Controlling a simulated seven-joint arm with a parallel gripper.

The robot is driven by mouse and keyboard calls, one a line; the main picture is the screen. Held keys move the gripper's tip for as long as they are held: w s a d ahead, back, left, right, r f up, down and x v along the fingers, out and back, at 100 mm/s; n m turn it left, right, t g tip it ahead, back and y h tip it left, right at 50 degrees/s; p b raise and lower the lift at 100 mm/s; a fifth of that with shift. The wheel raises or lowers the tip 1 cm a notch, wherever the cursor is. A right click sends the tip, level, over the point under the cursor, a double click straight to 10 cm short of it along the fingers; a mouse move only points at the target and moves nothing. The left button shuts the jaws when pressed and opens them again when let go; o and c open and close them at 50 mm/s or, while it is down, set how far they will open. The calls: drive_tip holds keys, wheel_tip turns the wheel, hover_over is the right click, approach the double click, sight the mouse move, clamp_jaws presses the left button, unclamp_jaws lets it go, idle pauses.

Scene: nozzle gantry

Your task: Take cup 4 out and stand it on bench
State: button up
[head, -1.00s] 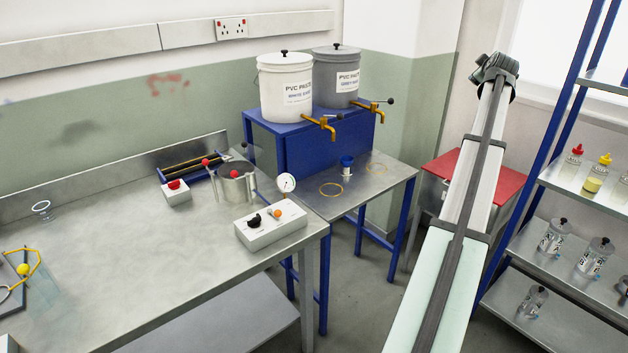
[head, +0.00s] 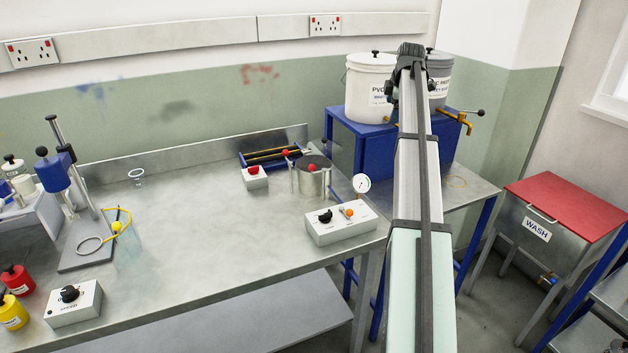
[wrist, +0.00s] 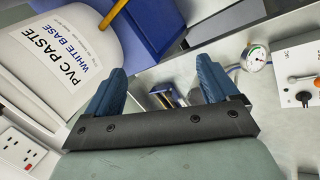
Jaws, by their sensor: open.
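No cup marked 4 can be made out in either view. A steel pot (head: 312,180) with red knobs stands on the bench (head: 220,225); its inside cannot be seen. A small clear cup (head: 136,177) stands at the back of the bench, with no readable number. My gripper (wrist: 162,68) is open and empty, its blue fingers spread apart in the wrist view. In the head view its dark end (head: 410,55) is high in front of the paste buckets, and its fingers are not clear there. The pot lies lower and to its left.
A white bucket (head: 370,85) and a grey bucket (head: 439,70) with brass taps stand on a blue stand (head: 345,140). A gauge (head: 361,184) and a control box (head: 341,222) are beside the pot. A red-lidded wash bin (head: 565,205) is right. The bench middle is clear.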

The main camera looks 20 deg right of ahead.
drive_tip(key=w+a+f+n+g+y, duration=0.1)
drive_tip(key=w+a+f+n+g, duration=0.15)
drive_tip(key=a, duration=0.65)
drive_tip(key=w+a+f+n+g, duration=0.1)
drive_tip(key=w+a+n, duration=0.15)
drive_tip(key=a, duration=0.55)
drive_tip(key=w+a+f+g, duration=0.1)
drive_tip(key=w+a+f, duration=0.2)
drive_tip(key=f, duration=0.2)
drive_tip(key=w+a+f+g, duration=0.1)
drive_tip(key=w+a+f, duration=0.25)
drive_tip(key=f, duration=0.25)
drive_tip(key=shift+n+t+y, duration=0.25)
drive_tip(key=shift+n+y, duration=0.15)
drive_tip(key=f, duration=0.8)
drive_tip(key=s+f, duration=0.1)
drive_tip(key=f, duration=0.4)
drive_tip(key=shift+a, duration=0.1)
drive_tip(key=shift+r, duration=0.1)
drive_tip(key=c, duration=1.2)
drive_tip(key=shift+o, duration=0.2)
